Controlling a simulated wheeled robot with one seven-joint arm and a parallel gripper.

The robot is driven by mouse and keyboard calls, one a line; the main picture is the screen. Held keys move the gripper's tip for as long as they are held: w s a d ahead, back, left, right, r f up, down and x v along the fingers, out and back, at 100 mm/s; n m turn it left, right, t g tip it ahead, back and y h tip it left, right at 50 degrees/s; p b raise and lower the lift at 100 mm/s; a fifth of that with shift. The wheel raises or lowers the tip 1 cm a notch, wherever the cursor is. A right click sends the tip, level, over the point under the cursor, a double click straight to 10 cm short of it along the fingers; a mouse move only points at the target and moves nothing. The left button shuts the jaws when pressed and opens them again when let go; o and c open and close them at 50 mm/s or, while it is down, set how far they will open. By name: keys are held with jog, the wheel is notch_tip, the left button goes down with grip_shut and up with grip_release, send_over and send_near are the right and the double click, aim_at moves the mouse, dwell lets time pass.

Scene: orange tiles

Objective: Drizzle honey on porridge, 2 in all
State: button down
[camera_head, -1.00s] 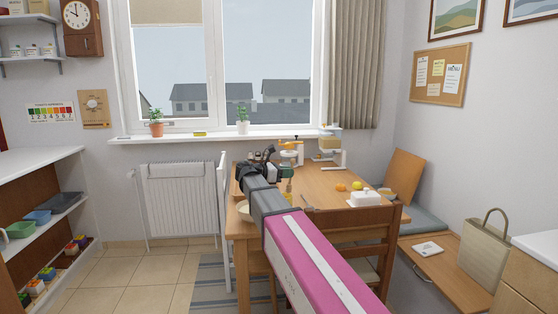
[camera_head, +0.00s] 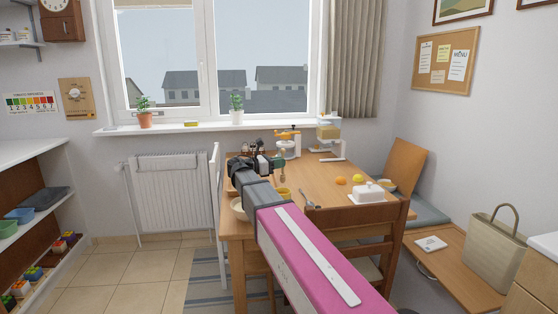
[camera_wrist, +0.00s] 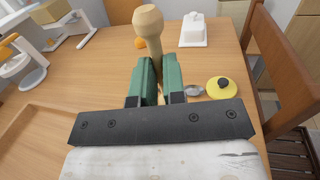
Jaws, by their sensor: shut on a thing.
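My gripper (camera_wrist: 153,78) is shut on a pale wooden stick with a rounded knob (camera_wrist: 148,22), which looks like the honey dipper. The knob points away from the wrist, and its other end is hidden behind the fingers. A yellow round thing with a dark knob (camera_wrist: 222,87) lies right of the fingers in the wrist view. A cream bowl (camera_head: 238,207) is at the table's left edge, partly hidden by my arm. No porridge is visible.
Kitchen machines (camera_head: 288,143) stand at the back. A brown chair (camera_head: 350,225) blocks the near side. The table middle is clear.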

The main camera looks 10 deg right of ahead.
jog(key=shift+f, duration=4.25)
notch_tip(320, 180, up, 10)
jog(key=shift+a+f, duration=0.1)
